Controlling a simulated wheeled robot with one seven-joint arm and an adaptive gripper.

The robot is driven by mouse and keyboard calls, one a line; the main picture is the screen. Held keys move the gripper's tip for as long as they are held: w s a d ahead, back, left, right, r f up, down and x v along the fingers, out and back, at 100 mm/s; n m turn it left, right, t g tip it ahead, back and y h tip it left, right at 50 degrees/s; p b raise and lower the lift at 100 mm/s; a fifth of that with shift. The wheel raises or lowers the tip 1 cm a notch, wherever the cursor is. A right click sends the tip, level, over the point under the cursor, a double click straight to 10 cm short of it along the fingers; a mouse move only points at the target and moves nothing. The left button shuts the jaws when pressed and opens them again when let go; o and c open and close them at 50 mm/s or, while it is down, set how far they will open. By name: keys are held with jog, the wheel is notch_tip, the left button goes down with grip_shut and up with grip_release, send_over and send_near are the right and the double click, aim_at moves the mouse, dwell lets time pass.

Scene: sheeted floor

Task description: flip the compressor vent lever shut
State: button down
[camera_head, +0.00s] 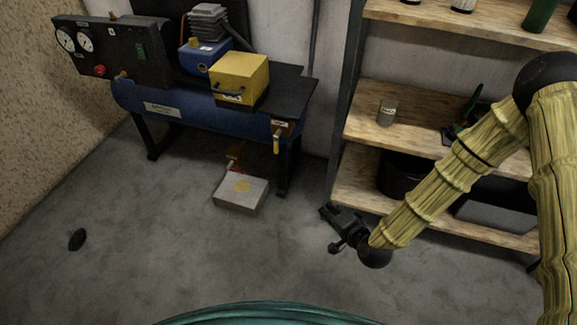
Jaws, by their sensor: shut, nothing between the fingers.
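The compressor has a long blue tank (200,108) on dark legs, at the upper left. A small yellow lever (276,144) hangs down at the tank's right end, under a small label; I take it for the vent lever. It points roughly straight down. My gripper (328,214) is dark and shut, with nothing held. It is low in front of the shelf, right of and below the lever in the picture, and clear of it. The lever's pivot is too small to make out.
A pale box (241,194) lies on the floor before the compressor. Wooden shelves (395,128) with jars and bins stand at the right. A gauge panel (115,52) sits at the compressor's left. A small dark object (77,239) lies on the otherwise open floor.

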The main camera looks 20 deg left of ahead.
jog(key=w+a+r+m+t+y+b, duration=0.3)
jog(key=w+a+b, duration=0.4)
jog(key=w+b, duration=0.1)
jog(key=shift+w+a+r+t+y, duration=0.15)
jog(key=shift+w+r+t+y, duration=0.25)
jog(key=shift+w, duration=0.25)
jog(key=s+a+b+x, duration=0.2)
jog(key=b+x, duration=0.3)
jog(key=x, duration=0.7)
jog(key=shift+w+a, duration=0.35)
